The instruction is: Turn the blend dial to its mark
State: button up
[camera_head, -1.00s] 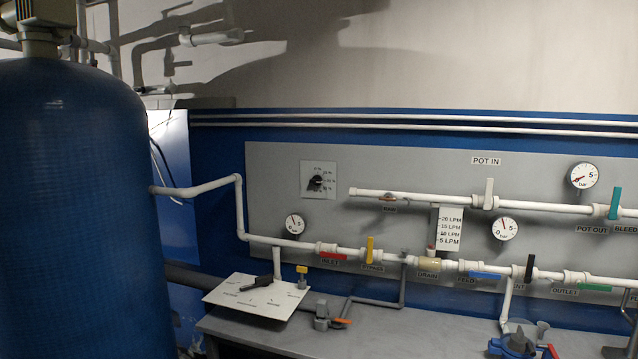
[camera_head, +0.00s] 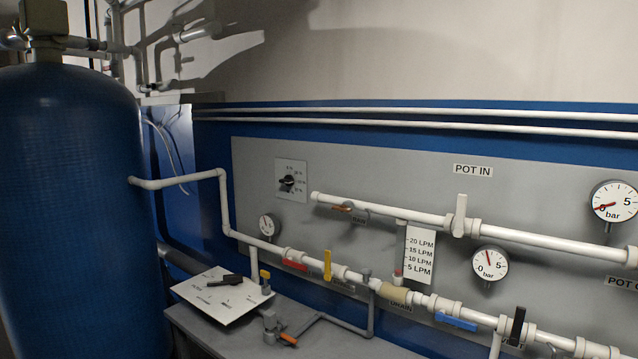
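A black knob (camera_head: 287,184) sits on a small white square plate (camera_head: 300,169) on the grey wall panel, upper left of the pipes. Small percent marks ring it, so it looks like the blend dial; the word blend is not readable. The marks and the knob's exact pointing are too small to tell. A second black lever-like handle (camera_head: 231,279) sits on a tilted white board (camera_head: 212,305) lower down; its print is too small to read. My gripper is not in view.
A large blue tank (camera_head: 70,200) stands at the left. White pipes (camera_head: 385,212) with coloured valve handles cross the panel below and right of the knob. Gauges (camera_head: 490,263) hang among them. A grey bench (camera_head: 210,340) runs below. The panel around the knob is clear.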

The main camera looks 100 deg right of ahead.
aim_at(288, 179)
jog(key=k, duration=0.15)
jog(key=z, duration=1.6)
jog(key=i, duration=1.7)
